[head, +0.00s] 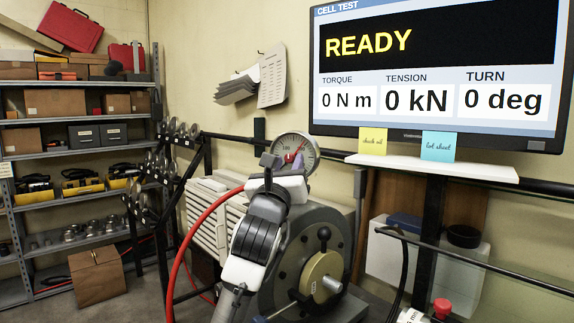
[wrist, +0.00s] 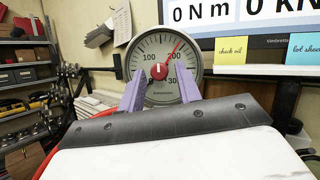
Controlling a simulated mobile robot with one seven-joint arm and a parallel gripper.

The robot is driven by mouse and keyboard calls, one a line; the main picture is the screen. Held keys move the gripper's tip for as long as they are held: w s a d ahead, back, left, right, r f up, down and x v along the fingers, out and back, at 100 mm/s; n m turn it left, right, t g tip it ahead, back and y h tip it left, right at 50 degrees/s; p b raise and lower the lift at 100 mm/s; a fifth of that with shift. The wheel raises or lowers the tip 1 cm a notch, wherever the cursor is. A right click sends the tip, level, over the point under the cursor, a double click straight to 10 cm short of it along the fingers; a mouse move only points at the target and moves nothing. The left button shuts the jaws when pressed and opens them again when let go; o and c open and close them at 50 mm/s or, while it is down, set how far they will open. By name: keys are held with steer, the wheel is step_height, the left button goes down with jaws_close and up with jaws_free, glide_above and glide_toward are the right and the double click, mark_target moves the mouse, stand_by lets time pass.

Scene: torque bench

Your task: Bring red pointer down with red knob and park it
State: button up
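A round pressure-style gauge (wrist: 158,48) with a white face and grey rim fills the middle of the wrist view; it also shows in the head view (head: 301,138). The red knob (wrist: 159,71) sits at the dial's centre. The red pointer (wrist: 174,52) runs up and right from it, near the 200 mark. My gripper (wrist: 160,80) has two purple fingers spread apart, one on each side of the knob in the picture. A gap shows between each finger and the knob. I cannot tell how far the tips are from the dial. The fingers partly cover the lower dial.
A grey machine (head: 330,232) with a black-knobbed lever stands below the gauge. A monitor (head: 437,70) reading READY hangs at right above a white shelf (head: 430,170). A red hose (head: 195,225) curves left of my arm. Shelving (head: 75,140) stands far left.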

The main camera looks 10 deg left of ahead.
jaws_close()
steer(key=shift+n, duration=0.3)
steer(key=n+y, duration=0.1)
steer(key=n, duration=0.1)
steer(key=n+y, duration=0.1)
steer(key=n, duration=0.1)
steer(key=n+g+y, duration=0.1)
steer(key=n, duration=0.1)
steer(key=shift+d+r, duration=0.15)
steer(key=shift+d, duration=0.1)
steer(key=n+g, duration=0.1)
steer(key=n, duration=0.1)
steer(key=n+g+y+p, duration=0.1)
steer(key=n, duration=0.2)
steer(key=n+y+p, duration=0.1)
steer(key=n, duration=0.1)
steer(key=shift+d+r+n+g, duration=0.15)
steer(key=shift+r+n+g, duration=0.15)
steer(key=shift+n+g, duration=0.1)
steer(key=n+g+p, duration=0.1)
steer(key=n, duration=0.1)
steer(key=n+g+p, duration=0.1)
steer(key=n, duration=0.2)
steer(key=shift+r+p, duration=0.15)
steer(key=shift+p, duration=0.15)
